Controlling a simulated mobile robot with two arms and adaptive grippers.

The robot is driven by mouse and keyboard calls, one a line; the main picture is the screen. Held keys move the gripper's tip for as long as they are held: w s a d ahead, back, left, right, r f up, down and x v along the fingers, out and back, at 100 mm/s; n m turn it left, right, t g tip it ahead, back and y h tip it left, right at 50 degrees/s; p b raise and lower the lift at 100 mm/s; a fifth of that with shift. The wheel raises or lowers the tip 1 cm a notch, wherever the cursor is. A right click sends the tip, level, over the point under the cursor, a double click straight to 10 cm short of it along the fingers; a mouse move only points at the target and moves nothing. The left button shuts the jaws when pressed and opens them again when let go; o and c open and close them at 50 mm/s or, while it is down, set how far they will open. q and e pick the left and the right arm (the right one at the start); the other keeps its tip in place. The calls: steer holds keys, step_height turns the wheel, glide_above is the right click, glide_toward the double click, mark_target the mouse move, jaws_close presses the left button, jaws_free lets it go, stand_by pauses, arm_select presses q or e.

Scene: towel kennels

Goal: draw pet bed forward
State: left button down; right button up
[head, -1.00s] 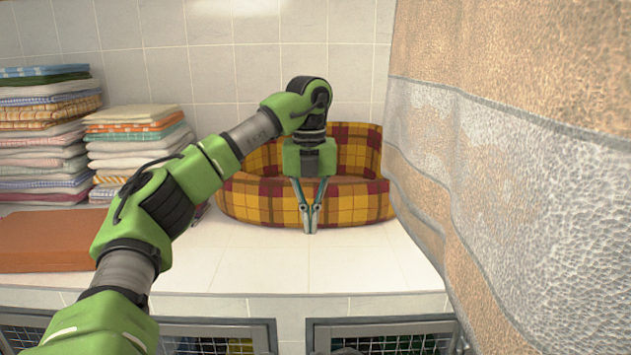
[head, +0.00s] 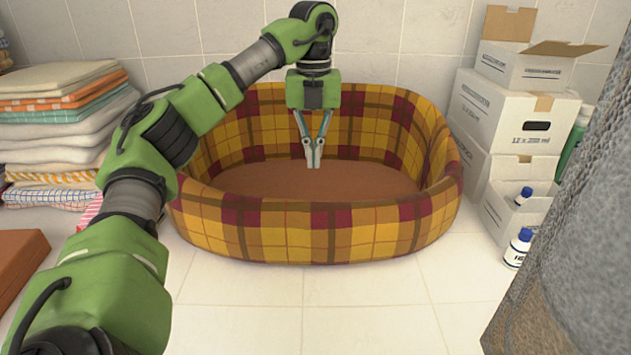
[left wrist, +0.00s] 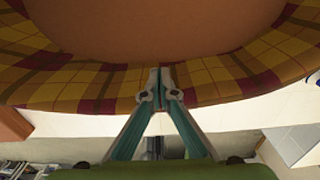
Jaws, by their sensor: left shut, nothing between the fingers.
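The pet bed (head: 330,230) is an oval bed with yellow, brown and dark red plaid walls and a brown cushion (head: 300,182). It stands on the pale tiled surface with its low front wall facing me. My left gripper (head: 313,165) points down, its fingertips together and empty, and in the head view it overlaps the cushion behind the front wall. In the left wrist view the fingertips (left wrist: 160,92) show against the plaid wall (left wrist: 215,82), with the cushion (left wrist: 160,30) beyond. Whether they touch the bed I cannot tell. My right gripper is out of view.
Folded towels (head: 55,130) are stacked left of the bed, with an orange-brown block (head: 20,265) nearer me. White cartons (head: 515,125) and small bottles (head: 518,248) stand close on its right. A grey hanging cloth (head: 575,240) fills the right edge. Tiles (head: 330,300) before the bed are clear.

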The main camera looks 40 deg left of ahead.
mark_target(314, 203)
arm_select(q)
steer(key=f, duration=0.3)
steer(key=s+d+f, duration=0.1)
steer(key=f, duration=0.2)
steer(key=s+d+f, duration=0.1)
steer(key=f, duration=0.2)
steer(key=shift+s+f+p, duration=0.1)
steer(key=shift+s+p, duration=0.15)
steer(key=shift+p, duration=0.05)
steer(key=shift+s+d+f, duration=0.15)
steer(key=shift+s+d, duration=0.1)
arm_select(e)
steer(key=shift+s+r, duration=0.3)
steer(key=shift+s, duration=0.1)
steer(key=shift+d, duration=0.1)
